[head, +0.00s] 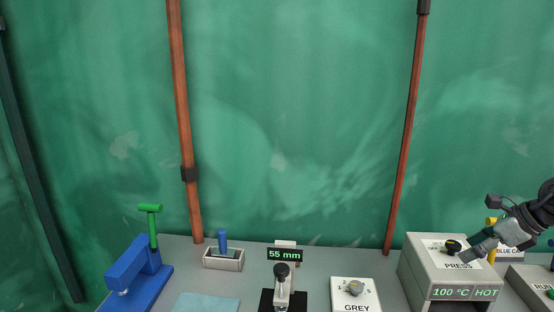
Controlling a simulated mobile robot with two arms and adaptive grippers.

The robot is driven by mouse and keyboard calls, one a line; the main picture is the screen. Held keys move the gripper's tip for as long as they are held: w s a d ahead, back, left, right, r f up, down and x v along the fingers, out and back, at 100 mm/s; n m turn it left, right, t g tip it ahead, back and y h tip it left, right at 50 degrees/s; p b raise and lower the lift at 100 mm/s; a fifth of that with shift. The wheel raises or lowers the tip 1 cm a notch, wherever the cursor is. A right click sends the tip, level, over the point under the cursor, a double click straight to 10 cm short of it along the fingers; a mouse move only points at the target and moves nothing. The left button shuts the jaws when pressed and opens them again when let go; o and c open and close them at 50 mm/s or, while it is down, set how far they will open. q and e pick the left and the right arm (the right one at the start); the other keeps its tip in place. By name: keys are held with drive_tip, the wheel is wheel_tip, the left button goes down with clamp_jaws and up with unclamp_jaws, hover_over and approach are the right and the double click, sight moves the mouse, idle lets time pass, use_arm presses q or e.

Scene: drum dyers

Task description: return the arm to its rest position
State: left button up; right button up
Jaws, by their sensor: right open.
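My right gripper (468,256) comes in from the right edge and is open. Its fingertips are over the top of the grey press box (418,268), just right of the box's black knob (453,246). I cannot tell whether a finger touches the knob. The box is labelled PRESS, and its front display reads 100 °C HOT. My left gripper is out of view.
On the grey bench stand a blue hand press (138,275) with a green handle, a small tray (223,261), a device reading 55 mm (285,255) and a GREY dial box (357,297). A yellow-topped post and RUN box (532,285) crowd the right. Copper pipes rise behind.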

drive_tip(key=a+m+t+y, duration=0.7)
drive_tip(key=a+m+t, duration=0.6)
drive_tip(key=a, duration=1.5)
drive_tip(key=s+d+f+m+g+h, duration=0.25)
drive_tip(key=s+f+m+h, duration=0.4)
drive_tip(key=f+m, duration=0.4)
drive_tip(key=s+d+f+m+g+h, duration=0.2)
drive_tip(key=s+d+f+m+h, duration=0.35)
drive_tip(key=m, duration=0.75)
drive_tip(key=s+a+f+m+g, duration=0.25)
drive_tip(key=s+f+g, duration=0.25)
drive_tip(key=s, duration=0.6)
drive_tip(key=s+a+f+m+g, duration=0.1)
drive_tip(key=s+f+m+g, duration=0.35)
drive_tip(key=s, duration=0.65)
drive_tip(key=s+f+n+g+b, duration=0.1)
drive_tip(key=s+f+g, duration=0.15)
drive_tip(key=f, duration=2.85)
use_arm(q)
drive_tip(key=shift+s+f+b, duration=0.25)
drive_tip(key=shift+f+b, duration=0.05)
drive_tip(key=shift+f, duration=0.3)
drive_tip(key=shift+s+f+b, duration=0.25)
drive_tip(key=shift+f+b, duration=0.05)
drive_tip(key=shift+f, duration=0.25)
use_arm(e)
drive_tip(key=s+d+f, duration=0.2)
drive_tip(key=s+f, duration=1.2)
drive_tip(key=s, duration=0.2)
drive_tip(key=shift+s+d+f, duration=0.25)
